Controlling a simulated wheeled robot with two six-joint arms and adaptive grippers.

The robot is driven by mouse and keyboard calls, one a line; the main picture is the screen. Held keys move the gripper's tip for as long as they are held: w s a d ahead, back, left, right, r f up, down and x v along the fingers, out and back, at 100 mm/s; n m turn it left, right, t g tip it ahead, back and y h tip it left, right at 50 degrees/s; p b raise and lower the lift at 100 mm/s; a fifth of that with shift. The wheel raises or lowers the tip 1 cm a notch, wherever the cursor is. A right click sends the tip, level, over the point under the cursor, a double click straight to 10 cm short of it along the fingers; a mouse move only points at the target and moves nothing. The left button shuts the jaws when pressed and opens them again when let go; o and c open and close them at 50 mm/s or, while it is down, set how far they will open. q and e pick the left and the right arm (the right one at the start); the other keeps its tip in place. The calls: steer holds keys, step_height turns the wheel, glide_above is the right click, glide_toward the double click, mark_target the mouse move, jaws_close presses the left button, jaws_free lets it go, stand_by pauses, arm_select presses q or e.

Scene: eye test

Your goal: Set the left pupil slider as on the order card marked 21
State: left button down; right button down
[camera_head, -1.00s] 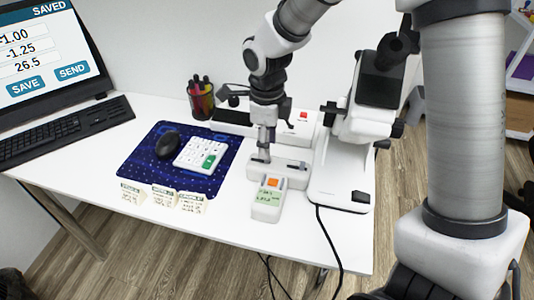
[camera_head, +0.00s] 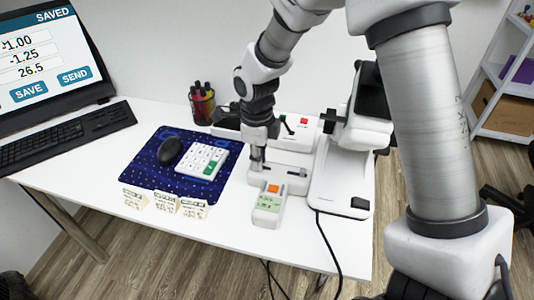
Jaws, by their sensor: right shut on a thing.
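My right gripper (camera_head: 257,164) comes down from above onto the left part of a low white slider unit (camera_head: 290,173) on the desk. It is shut on the small slider knob there, which the fingers hide. Three small folded order cards stand at the desk's front edge: left (camera_head: 134,199), middle (camera_head: 165,202) and right (camera_head: 193,208). Their print is too small to read, so I cannot tell which is marked 21. A white handheld device (camera_head: 268,206) with an orange button and a green display lies in front of the slider unit. My left gripper is not in view.
A white microscope-like instrument (camera_head: 335,185) stands right of the slider unit. A blue mat (camera_head: 150,178) holds a black mouse (camera_head: 170,151) and white keypad (camera_head: 202,159). A pen cup (camera_head: 202,104) stands behind. The monitor (camera_head: 45,55) reads SAVED, with a keyboard (camera_head: 65,135) below.

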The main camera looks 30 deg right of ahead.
steer(key=shift+w+a, duration=0.2)
steer(key=shift+w, duration=0.1)
steer(key=c, duration=1.4)
jaws_free()
steer(key=shift+s, duration=0.1)
steer(key=o, duration=0.3)
step_height(320, 180, up, 12)
steer(key=shift+f, duration=0.1)
